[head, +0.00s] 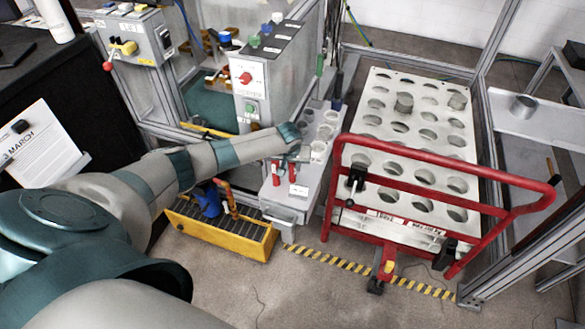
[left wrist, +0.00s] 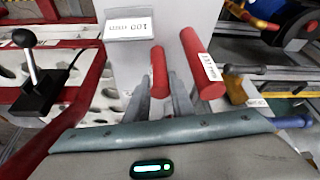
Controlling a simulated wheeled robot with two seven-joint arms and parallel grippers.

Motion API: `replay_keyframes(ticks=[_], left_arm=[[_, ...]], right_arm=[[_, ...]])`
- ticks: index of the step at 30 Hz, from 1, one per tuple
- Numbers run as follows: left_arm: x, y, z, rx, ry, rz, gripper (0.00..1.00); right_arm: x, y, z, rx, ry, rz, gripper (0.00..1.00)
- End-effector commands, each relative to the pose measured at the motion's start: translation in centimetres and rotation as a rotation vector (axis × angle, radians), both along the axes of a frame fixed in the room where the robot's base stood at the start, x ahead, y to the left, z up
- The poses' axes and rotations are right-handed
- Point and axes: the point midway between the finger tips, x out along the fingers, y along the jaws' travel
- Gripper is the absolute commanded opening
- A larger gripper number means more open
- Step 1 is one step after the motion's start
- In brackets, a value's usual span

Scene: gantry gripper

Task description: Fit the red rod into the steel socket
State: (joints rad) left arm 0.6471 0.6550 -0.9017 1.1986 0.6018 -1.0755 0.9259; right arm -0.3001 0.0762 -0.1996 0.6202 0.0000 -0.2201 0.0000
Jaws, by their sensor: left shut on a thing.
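My left gripper (head: 292,158) reaches over the narrow grey stand (head: 287,190) in the middle of the head view. In the left wrist view its fingers (left wrist: 163,100) are shut on a red rod (left wrist: 159,70), which points away from the wrist. A second, thicker-looking red rod (left wrist: 202,62) with a white label is just right of the fingers. Two small red shapes also show under the gripper in the head view. A short steel cylinder, open at the top (head: 523,106), stands on the right-hand shelf; I cannot tell whether it is the socket. My right gripper is out of view.
A white plate with many round holes on a red-railed cart (head: 415,140) stands right of the grey stand. A yellow crate (head: 225,232) is on the floor at left. A control box with a red switch (head: 262,80) stands behind. Metal posts frame the right.

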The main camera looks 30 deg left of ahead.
Motion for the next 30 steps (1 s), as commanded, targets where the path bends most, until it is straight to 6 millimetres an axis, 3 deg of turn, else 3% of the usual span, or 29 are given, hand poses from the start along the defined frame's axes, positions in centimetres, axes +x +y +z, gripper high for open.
replay_keyframes(ticks=[8, 13, 24, 30], left_arm=[[0.1, 0.0, 1.6, -0.001, -0.004, -0.001, 0.0], [0.1, 0.1, 4.1, 0.0, -0.003, -0.001, 0.0], [-1.5, -7.2, 8.2, -0.003, -0.005, -0.004, 0.0], [-2.2, -9.9, 9.9, -0.002, -0.002, -0.002, 0.0]], right_arm=[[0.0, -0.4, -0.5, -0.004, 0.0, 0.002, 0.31], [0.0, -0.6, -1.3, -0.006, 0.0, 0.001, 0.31], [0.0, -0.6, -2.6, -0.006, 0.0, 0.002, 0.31], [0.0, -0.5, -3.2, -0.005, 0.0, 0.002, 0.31]])
